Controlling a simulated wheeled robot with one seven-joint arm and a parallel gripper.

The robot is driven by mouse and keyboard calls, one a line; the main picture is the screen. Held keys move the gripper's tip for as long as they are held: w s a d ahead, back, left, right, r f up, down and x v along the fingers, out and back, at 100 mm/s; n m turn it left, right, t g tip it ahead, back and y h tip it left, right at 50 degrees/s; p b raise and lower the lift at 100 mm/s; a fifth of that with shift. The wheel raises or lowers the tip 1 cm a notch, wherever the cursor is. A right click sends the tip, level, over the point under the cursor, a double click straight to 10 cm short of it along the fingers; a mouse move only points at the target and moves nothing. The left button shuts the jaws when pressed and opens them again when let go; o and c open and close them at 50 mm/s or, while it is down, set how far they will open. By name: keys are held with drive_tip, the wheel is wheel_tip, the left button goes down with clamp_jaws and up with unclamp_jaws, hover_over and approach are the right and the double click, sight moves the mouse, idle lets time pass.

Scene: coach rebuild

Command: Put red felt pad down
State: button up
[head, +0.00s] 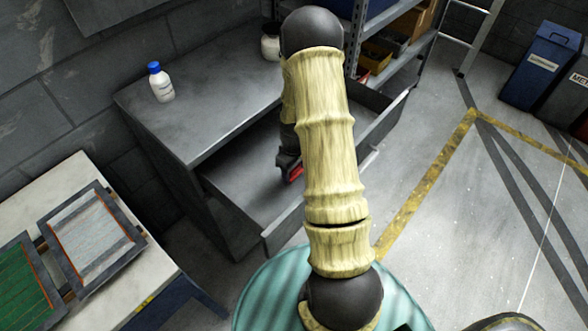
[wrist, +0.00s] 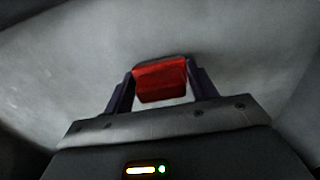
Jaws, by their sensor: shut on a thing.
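The red felt pad (wrist: 160,80) is between the two fingers of my gripper (wrist: 160,88) in the wrist view. My gripper is shut on it. In the head view, a small part of the red pad (head: 295,173) shows at my gripper (head: 289,168), beside my arm. My gripper is over the open drawer (head: 235,180) of the grey workbench (head: 205,90). My arm covers part of the drawer. Behind the pad, the wrist view shows a plain grey surface. I cannot tell whether the pad touches it.
A white bottle with a blue cap (head: 161,82) and a jar (head: 270,42) stand on the workbench. A shelf rack (head: 395,60) stands behind my arm. A pale table (head: 75,200) with framed panels is at the left. The visible drawer floor looks bare.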

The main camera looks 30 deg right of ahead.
drive_tip(key=shift+f, duration=0.2)
drive_tip(key=o, duration=0.9)
drive_tip(key=shift+o, duration=0.2)
drive_tip(key=shift+r, duration=0.1)
wheel_tip(320, 180, up, 12)
drive_tip(key=shift+r, duration=0.15)
